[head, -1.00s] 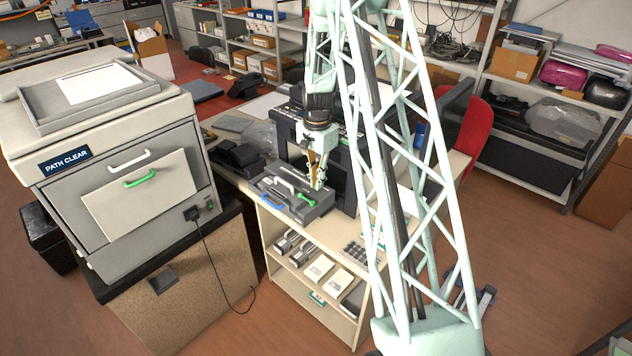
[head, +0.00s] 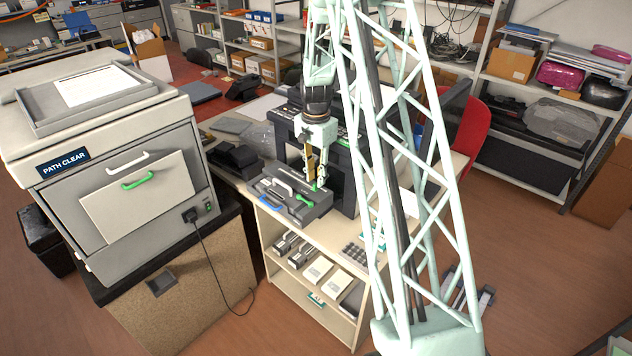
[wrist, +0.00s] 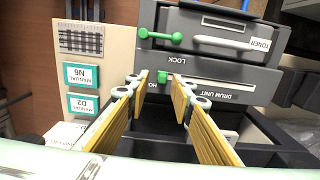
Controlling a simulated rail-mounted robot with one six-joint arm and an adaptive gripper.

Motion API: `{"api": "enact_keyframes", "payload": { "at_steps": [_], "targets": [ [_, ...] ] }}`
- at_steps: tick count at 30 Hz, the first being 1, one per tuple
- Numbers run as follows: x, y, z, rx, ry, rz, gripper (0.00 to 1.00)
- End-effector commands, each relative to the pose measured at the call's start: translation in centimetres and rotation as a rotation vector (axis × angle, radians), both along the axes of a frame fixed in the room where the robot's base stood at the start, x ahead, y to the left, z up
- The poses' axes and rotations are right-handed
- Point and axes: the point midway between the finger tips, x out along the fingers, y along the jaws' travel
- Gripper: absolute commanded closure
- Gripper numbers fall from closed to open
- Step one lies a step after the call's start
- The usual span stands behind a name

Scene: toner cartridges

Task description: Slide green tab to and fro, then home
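The green tab (wrist: 163,77) is a small block on the grey drum unit, beside a partly hidden label that begins "HO". My gripper (wrist: 160,76) is open, with one yellow-padded finger on each side of the tab in the wrist view. I see gaps, but cannot tell how deep the fingertips reach. In the head view my gripper (head: 316,182) points down over the grey unit (head: 290,205) on the shelf cabinet. The tab is mostly hidden by the fingers there.
A green lever (wrist: 160,37) marked LOCK and a white TONER handle (wrist: 222,42) lie close beyond the fingers. Manual cards (wrist: 83,104) are at left. A dark printer body (head: 340,165) stands right behind my gripper. A large printer (head: 110,170) stands at left.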

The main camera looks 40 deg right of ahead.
Motion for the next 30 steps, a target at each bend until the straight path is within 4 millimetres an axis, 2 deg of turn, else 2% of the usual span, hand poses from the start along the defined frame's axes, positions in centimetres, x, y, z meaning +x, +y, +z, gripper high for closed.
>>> {"api": "enact_keyframes", "payload": {
  "at_steps": [18,24,30],
  "targets": [
    [0.0,-0.1,7.7,0.000,0.000,0.000,0.78],
    [-0.1,0.0,8.8,0.001,0.002,0.000,0.78],
    [-0.1,0.0,9.1,0.001,0.002,0.000,0.78]
  ]
}}
